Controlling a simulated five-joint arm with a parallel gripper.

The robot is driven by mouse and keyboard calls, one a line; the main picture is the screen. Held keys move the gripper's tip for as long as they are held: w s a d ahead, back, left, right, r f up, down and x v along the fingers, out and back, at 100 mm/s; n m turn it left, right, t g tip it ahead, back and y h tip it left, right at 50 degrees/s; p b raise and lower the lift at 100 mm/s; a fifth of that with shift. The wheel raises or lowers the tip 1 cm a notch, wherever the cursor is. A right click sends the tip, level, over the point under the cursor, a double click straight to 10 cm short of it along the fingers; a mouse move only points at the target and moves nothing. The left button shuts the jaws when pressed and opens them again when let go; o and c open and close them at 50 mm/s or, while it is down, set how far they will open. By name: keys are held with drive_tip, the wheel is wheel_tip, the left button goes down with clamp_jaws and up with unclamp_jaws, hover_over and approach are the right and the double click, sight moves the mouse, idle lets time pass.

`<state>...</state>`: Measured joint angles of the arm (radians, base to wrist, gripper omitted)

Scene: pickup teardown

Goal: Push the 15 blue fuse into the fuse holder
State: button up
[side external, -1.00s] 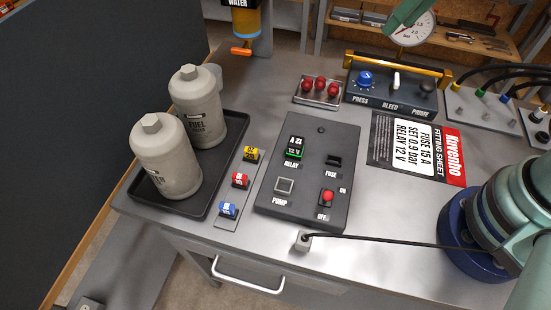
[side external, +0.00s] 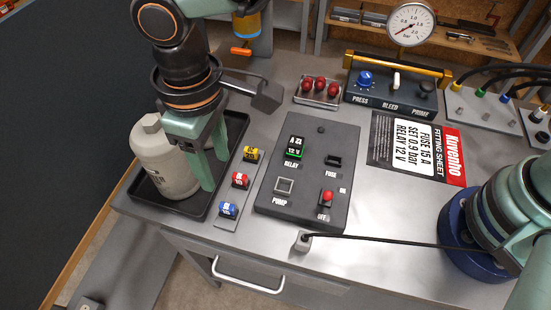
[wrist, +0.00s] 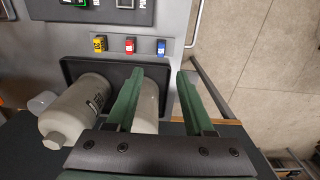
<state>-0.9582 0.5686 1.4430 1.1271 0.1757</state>
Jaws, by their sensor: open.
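The blue fuse (side external: 228,209) sits at the near end of a narrow grey strip (side external: 226,222), in line with a red fuse (side external: 240,179) and a yellow fuse (side external: 251,154). The fuse holder (side external: 334,160) is a dark slot marked FUSE on the black panel (side external: 310,207), and it looks empty. My gripper (side external: 214,172) is open and empty, pointing down over the tray, left of the fuse strip. In the wrist view, the blue fuse (wrist: 161,47) shows just beyond and between my fingertips (wrist: 160,74).
The panel carries a relay (side external: 294,147) and a red switch (side external: 327,197). A cable crosses the bench's front right.

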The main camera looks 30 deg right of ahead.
sight(227, 206)
wheel_tip(227, 206, down, 12)
drive_tip(key=shift+s+f, duration=0.1)
drive_tip(key=shift+f, duration=0.05)
drive_tip(key=shift+a, duration=0.1)
idle(0.4)
clamp_jaws()
